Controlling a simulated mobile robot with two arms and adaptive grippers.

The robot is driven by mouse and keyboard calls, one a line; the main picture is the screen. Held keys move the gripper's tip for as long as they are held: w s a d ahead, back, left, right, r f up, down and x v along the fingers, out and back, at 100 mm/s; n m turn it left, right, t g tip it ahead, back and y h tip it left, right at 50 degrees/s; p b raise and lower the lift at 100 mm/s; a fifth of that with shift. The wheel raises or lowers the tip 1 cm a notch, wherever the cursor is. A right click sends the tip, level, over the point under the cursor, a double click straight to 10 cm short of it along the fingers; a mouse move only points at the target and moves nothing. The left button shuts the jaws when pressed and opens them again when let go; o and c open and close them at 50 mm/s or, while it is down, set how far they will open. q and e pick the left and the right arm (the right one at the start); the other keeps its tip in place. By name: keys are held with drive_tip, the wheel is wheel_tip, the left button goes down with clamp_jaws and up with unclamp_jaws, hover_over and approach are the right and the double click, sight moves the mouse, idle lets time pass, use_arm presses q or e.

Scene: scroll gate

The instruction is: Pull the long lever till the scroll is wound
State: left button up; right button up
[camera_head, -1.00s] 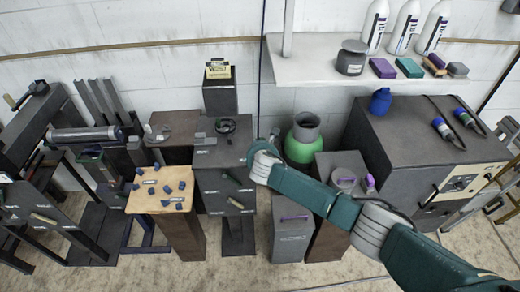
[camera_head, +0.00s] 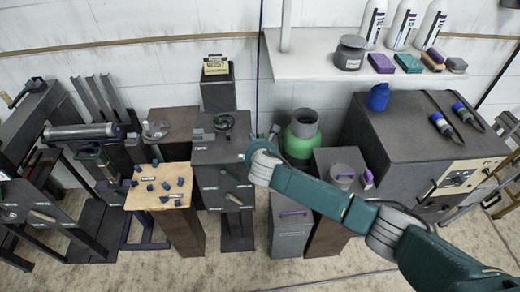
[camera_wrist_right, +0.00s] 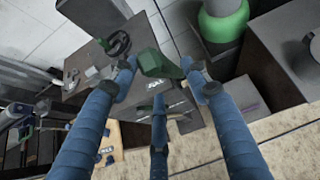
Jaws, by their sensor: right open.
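A long grey roll (camera_head: 80,131), which may be the scroll, lies across a dark stand at the left of the head view. A dark crank-like handle (camera_head: 22,94) sticks out at the far left; I cannot tell whether it is the long lever. My right arm reaches in from the lower right, and its hand is mostly hidden there. In the right wrist view my right gripper (camera_wrist_right: 155,95) is open, its blue fingers spread over the dark cabinet. A green block-like part (camera_wrist_right: 155,65) shows between the fingers; contact is unclear. My left gripper is not visible.
The dark cabinet (camera_head: 208,150) carries a black handwheel (camera_head: 224,122). A wooden-topped stand (camera_head: 150,200) with small blue pieces is left of it. A green canister (camera_head: 301,140), grey box (camera_head: 288,240) and large bench (camera_head: 400,130) are to the right. Floor in front is clear.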

drive_tip(key=v, duration=0.7)
drive_tip(key=shift+s+r, duration=0.1)
drive_tip(key=shift+r, duration=0.05)
drive_tip(key=shift+c, duration=0.3)
